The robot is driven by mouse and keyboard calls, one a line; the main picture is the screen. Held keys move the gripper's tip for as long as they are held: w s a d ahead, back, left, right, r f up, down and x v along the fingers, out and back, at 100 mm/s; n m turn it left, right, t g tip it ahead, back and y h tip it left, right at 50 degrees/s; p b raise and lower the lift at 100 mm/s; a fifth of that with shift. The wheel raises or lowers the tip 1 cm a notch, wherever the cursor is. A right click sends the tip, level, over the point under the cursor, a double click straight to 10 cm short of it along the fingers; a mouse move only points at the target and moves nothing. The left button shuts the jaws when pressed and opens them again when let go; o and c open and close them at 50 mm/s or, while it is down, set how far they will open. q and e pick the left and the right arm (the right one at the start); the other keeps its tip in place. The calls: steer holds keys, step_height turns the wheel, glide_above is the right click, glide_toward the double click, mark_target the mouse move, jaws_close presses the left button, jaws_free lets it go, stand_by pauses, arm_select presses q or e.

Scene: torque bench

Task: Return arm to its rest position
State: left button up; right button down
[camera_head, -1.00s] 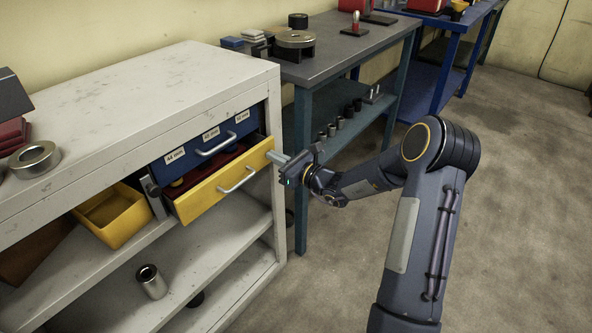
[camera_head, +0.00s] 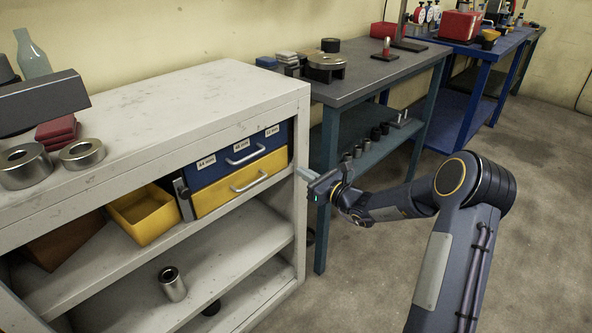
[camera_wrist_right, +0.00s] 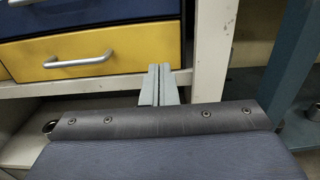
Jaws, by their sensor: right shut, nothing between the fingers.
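My right arm (camera_head: 455,230) comes in from the lower right of the head view, bent at the elbow. Its gripper (camera_head: 302,173) is beside the right front post of the grey-white cabinet (camera_head: 195,105). In the right wrist view the two gripper fingers (camera_wrist_right: 159,84) lie together, shut and empty. They point toward the yellow drawer (camera_head: 240,182), which also shows in the wrist view (camera_wrist_right: 115,55) with its handle left of the fingers. The yellow drawer and the blue drawer (camera_head: 215,172) above it are shut. My left gripper is not in view.
A yellow bin (camera_head: 143,212) and a metal cylinder (camera_head: 173,284) sit on the cabinet shelves. Metal rings (camera_head: 82,153) lie on its top. A grey-topped bench (camera_head: 385,72) stands behind my right gripper. Open floor (camera_head: 370,285) lies below and around my right arm.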

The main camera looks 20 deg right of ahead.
steer(key=v, duration=0.7)
steer(key=s+a+r+n+g+y, duration=0.2)
steer(key=s+a+r+n+g, duration=0.2)
steer(key=s+a+n, duration=0.35)
steer(key=s+a+r+n+g+y, duration=0.3)
steer(key=s+a+r+n+g, duration=0.2)
steer(key=s+a+n, duration=0.3)
steer(key=s+d+f+n+g+h+p, duration=0.15)
steer(key=s+n+h, duration=0.25)
steer(key=s+n, duration=0.4)
steer(key=s+d+f+n+h, duration=0.1)
steer(key=s+f+n+h, duration=0.25)
steer(key=s+n, duration=0.5)
arm_select(q)
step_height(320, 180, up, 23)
steer(key=p, duration=2.1)
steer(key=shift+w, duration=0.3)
arm_select(e)
step_height(320, 180, up, 22)
steer(key=s+m, duration=0.1)
steer(key=m, duration=0.1)
steer(key=shift+s+h, duration=0.2)
steer(key=shift+h, duration=0.15)
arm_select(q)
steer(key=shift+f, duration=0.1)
arm_select(e)
steer(key=shift+f+g, duration=0.2)
steer(key=shift+g, duration=0.05)
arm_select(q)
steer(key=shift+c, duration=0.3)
